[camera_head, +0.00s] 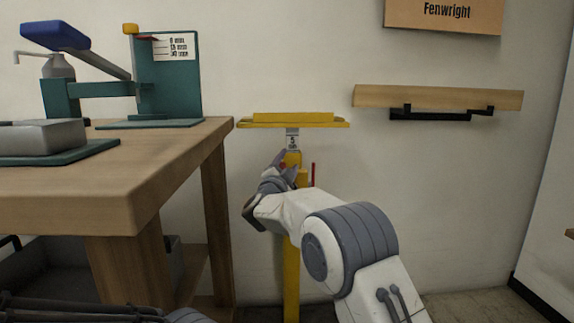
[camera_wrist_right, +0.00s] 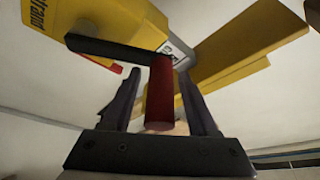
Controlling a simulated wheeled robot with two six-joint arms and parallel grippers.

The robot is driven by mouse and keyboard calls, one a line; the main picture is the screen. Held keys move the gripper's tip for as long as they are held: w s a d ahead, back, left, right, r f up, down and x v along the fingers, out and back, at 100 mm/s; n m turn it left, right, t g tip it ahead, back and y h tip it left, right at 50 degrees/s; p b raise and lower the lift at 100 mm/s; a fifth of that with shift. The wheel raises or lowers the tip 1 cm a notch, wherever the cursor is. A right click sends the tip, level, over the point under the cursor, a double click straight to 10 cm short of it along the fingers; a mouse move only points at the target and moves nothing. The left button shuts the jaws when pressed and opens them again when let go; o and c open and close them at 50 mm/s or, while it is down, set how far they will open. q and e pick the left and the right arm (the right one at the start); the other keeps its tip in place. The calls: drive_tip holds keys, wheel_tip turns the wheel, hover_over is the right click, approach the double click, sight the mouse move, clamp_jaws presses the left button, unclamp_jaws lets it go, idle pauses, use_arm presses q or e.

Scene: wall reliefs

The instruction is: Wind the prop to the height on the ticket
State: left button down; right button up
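The prop (camera_head: 290,250) is a yellow post with a flat yellow top plate (camera_head: 293,123), standing by the wall right of the bench. A small pale label under the plate carries a dark mark, possibly a 5. My right gripper (camera_head: 279,168) is at the upper post. In the right wrist view, its dark fingers (camera_wrist_right: 160,85) stand on either side of a red crank handle (camera_wrist_right: 160,95), with gaps showing, so it looks open around the handle. A black crank arm (camera_wrist_right: 115,50) joins the handle to a yellow housing. I cannot identify the ticket. My left gripper is out of view.
A wooden bench (camera_head: 150,200) on the left holds a teal press-like device (camera_head: 185,85), a printed card (camera_head: 172,47) and a grey block (camera_head: 35,138).

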drive_tip(key=shift+a+f, duration=0.15)
drive_tip(key=shift+s+a, duration=0.1)
drive_tip(key=shift+s, duration=0.2)
drive_tip(key=p+v, duration=0.3)
drive_tip(key=v, duration=0.6)
drive_tip(key=shift+s+f, duration=0.15)
drive_tip(key=shift+s, duration=0.25)
